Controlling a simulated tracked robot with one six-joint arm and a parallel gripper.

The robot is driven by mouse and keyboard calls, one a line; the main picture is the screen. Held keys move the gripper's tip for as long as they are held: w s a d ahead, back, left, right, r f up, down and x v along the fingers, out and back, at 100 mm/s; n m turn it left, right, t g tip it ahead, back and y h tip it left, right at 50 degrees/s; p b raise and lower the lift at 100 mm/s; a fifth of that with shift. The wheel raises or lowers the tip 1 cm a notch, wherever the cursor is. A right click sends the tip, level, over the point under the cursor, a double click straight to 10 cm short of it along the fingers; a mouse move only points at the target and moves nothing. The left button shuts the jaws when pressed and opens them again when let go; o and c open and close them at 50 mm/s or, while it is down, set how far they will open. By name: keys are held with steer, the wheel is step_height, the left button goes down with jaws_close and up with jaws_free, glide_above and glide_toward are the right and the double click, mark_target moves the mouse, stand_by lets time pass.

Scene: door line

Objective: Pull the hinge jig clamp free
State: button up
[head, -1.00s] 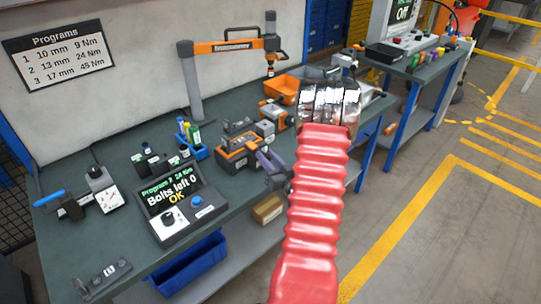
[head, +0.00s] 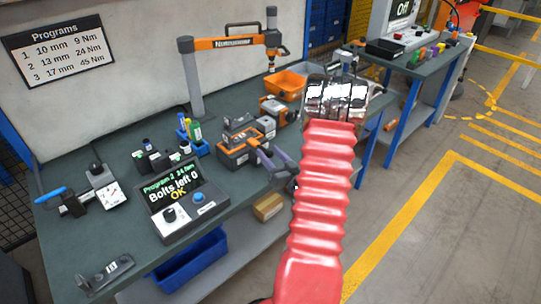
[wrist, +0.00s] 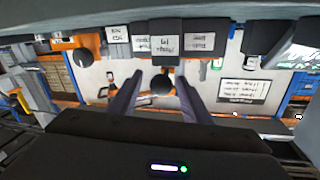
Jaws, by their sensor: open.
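The hinge jig (head: 240,155) is an orange and black block near the bench's front edge in the head view. Its small label reads upside down as the hinge jig tag (wrist: 165,43) in the wrist view. A round black knob (wrist: 162,85), apparently the clamp's, shows between my fingers in the wrist view. My gripper (head: 266,153) is open at the jig's right side, its purple-grey fingers pointing toward it. It also shows in the wrist view (wrist: 168,80), with a finger on each side of the knob. Whether a finger touches the knob, I cannot tell.
A control box (head: 182,205) reading "Bolts left 0, OK" stands to the left on the bench. An orange bin (head: 286,86) and an orange tool arm (head: 235,43) are behind. A cardboard box (head: 267,207) sits on the lower shelf. Open floor lies to the right.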

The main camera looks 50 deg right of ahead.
steer(key=v, duration=1.3)
steer(key=shift+s+a, duration=0.2)
steer(key=shift+s, duration=0.15)
